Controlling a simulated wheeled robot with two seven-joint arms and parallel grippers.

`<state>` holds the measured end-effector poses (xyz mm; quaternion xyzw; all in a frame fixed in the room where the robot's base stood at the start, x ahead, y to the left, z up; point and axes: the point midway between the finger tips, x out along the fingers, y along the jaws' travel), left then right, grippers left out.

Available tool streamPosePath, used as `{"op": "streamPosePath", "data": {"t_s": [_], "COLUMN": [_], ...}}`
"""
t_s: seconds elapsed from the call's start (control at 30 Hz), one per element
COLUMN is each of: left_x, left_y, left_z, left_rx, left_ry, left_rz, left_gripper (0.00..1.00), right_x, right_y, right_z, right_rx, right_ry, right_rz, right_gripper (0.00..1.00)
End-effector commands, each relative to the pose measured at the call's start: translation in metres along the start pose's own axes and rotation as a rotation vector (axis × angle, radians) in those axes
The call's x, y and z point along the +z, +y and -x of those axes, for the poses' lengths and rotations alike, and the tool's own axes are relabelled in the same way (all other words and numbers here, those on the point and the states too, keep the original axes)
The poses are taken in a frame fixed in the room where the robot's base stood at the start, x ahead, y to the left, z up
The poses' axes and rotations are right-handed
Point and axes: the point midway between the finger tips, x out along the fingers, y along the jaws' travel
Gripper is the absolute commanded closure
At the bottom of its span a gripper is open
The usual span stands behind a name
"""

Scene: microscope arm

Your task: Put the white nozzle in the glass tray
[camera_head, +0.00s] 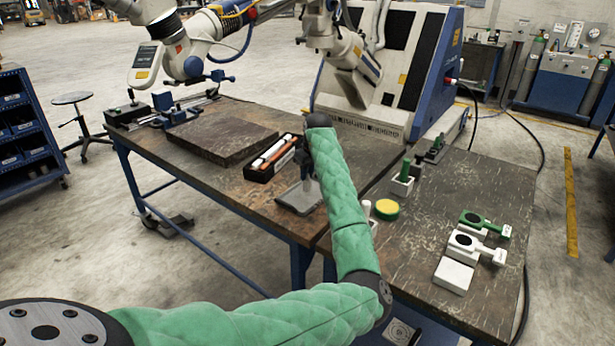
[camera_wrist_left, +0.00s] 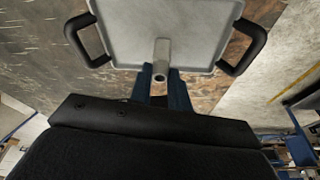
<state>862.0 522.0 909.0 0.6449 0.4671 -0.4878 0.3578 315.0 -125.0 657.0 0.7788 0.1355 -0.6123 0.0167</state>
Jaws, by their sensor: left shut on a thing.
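The glass tray (camera_head: 293,203) is a flat grey tray on the dark worktop, near its front edge, partly hidden by my left arm in the head view. In the left wrist view the tray (camera_wrist_left: 205,45) shows a black handle on each side. My left gripper (camera_head: 307,172) is over the tray. In the left wrist view its blue fingers (camera_wrist_left: 161,84) are shut on the white nozzle (camera_wrist_left: 161,60), a pale hollow tube. The nozzle overlaps the tray there; I cannot tell whether it touches it. My right gripper is not in view.
A black box with red and white rods (camera_head: 272,155) lies beside the tray. A dark slab (camera_head: 207,138) lies further left. A yellow round piece (camera_head: 387,209), a green-topped holder (camera_head: 403,180) and green and white fixtures (camera_head: 470,243) stand on the right table. A large machine (camera_head: 385,75) stands behind.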

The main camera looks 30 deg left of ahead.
Motion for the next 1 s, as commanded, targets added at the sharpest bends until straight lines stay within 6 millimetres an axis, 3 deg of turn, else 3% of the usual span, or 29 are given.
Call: {"op": "streamPosePath", "data": {"t_s": [0.17, 0.5, 0.53, 0.63, 1.0], "left_x": [0.005, 0.006, 0.006, 0.006, 0.005], "left_y": [-0.001, 0.0, 0.0, 0.0, 0.0], "left_z": [-0.018, -0.021, -0.021, -0.021, -0.017], "left_rx": [-0.001, 0.0, 0.0, 0.0, 0.001], "left_ry": [0.0, 0.0, 0.0, 0.0, 0.001], "left_rz": [0.0, 0.0, 0.0, 0.0, 0.001], "left_gripper": [1.0, 1.0, 0.78, 0.6, 0.6], "right_x": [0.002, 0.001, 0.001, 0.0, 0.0], "right_y": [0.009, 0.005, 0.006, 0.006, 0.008], "right_z": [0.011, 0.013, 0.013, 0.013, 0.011], "right_rx": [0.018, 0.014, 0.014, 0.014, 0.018], "right_ry": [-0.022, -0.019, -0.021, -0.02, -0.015], "right_rz": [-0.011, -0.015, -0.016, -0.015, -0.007], "right_gripper": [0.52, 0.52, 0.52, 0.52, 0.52]}}
